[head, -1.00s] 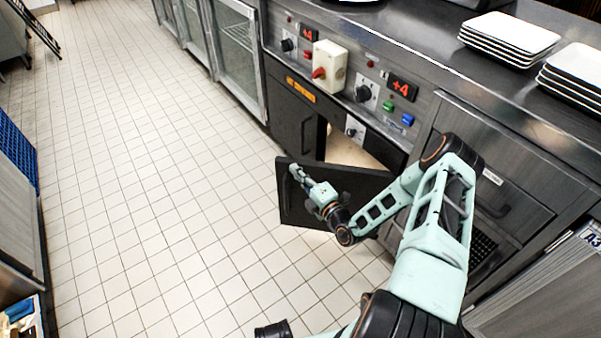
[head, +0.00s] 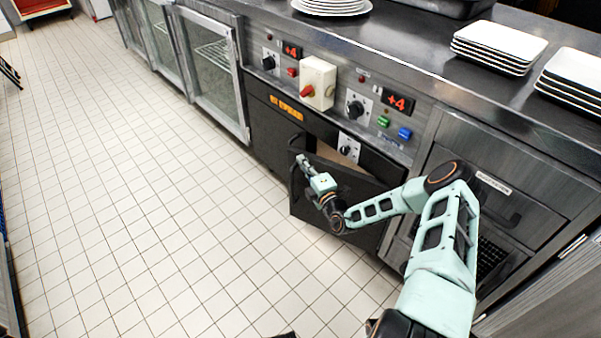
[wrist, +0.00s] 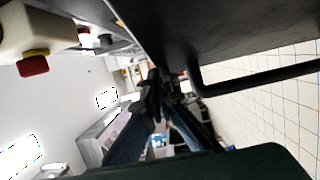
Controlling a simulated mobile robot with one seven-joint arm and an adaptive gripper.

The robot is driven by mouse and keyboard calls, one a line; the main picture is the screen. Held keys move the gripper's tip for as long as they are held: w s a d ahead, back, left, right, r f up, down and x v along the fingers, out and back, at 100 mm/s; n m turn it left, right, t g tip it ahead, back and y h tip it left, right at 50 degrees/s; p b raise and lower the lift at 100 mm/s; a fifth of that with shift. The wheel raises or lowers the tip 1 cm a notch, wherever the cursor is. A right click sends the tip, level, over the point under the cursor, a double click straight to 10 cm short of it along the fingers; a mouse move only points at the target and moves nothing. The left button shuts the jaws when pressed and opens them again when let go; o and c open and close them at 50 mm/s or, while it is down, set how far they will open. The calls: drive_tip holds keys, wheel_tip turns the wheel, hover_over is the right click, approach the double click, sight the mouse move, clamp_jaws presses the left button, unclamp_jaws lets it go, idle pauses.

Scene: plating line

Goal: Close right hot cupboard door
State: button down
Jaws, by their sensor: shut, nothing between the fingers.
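The right hot cupboard door (head: 362,198) is dark and stands partly open, swung out from the counter front. A gap above its top edge shows the pale inside of the cupboard (head: 338,150). My gripper (head: 302,161) is shut and empty, at the door's free left end, close to its outer side and handle. I cannot tell whether it touches the door. In the wrist view, the door's dark face (wrist: 240,30) and its bar handle (wrist: 255,76) lie beside my gripper (wrist: 152,90).
The left cupboard door (head: 270,138) is shut. Above are a control panel with knobs, a white switch box (head: 318,83) with a red knob, and displays. Stacked white plates (head: 498,47) stand on the counter. Glass-fronted cabinets (head: 210,62) line the left. The tiled floor (head: 150,210) is clear.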

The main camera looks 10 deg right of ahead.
sight(312, 154)
drive_tip(key=shift+m+h, duration=0.4)
drive_tip(key=shift+h, duration=0.2)
drive_tip(key=w+d, duration=0.2)
drive_tip(key=w, duration=0.1)
drive_tip(key=shift+w+d, duration=0.15)
drive_tip(key=shift+d, duration=0.15)
drive_tip(key=shift+w+d+m+h, duration=0.3)
drive_tip(key=shift+w+d+h, duration=0.2)
drive_tip(key=shift+w+d, duration=0.15)
drive_tip(key=shift+s+a, duration=0.1)
drive_tip(key=shift+a, duration=0.05)
